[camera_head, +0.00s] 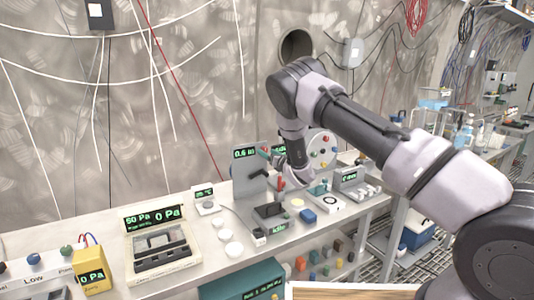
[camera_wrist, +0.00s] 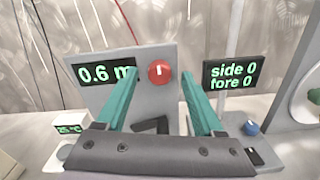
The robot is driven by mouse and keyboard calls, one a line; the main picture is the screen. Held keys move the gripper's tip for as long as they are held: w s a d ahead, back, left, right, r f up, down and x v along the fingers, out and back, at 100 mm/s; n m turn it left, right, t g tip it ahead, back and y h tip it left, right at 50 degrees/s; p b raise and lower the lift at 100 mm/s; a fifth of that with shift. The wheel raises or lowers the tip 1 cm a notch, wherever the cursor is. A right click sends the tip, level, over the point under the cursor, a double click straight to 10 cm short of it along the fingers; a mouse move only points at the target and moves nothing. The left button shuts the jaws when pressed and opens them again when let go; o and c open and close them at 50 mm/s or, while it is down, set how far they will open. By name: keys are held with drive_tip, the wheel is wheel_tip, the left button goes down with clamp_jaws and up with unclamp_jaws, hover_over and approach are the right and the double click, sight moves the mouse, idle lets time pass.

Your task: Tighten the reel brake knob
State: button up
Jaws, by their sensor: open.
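A round red knob (camera_wrist: 160,73) with a white mark sits on the front of an upright grey panel (camera_wrist: 95,95), right of a green "0.6 m" readout (camera_wrist: 106,73). I take it for the reel brake knob; no label shows. My gripper (camera_wrist: 160,74) is open. Its teal fingers reach toward the panel, one on each side of the knob, with gaps on both sides; I cannot tell how far the tips are from the panel. In the head view my gripper (camera_head: 268,154) is beside the panel (camera_head: 244,178), and the knob is not clearly visible.
A "side 0 fore 0" display (camera_wrist: 232,73) stands close right of the panel, with a blue knob (camera_wrist: 251,128) below it. A small white readout box (camera_wrist: 73,125) is at left. A round disc with coloured knobs (camera_head: 322,150) stands behind my gripper. The bench is crowded.

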drive_tip(key=shift+w+a, duration=0.4)
drive_tip(key=shift+w, duration=0.2)
clamp_jaws()
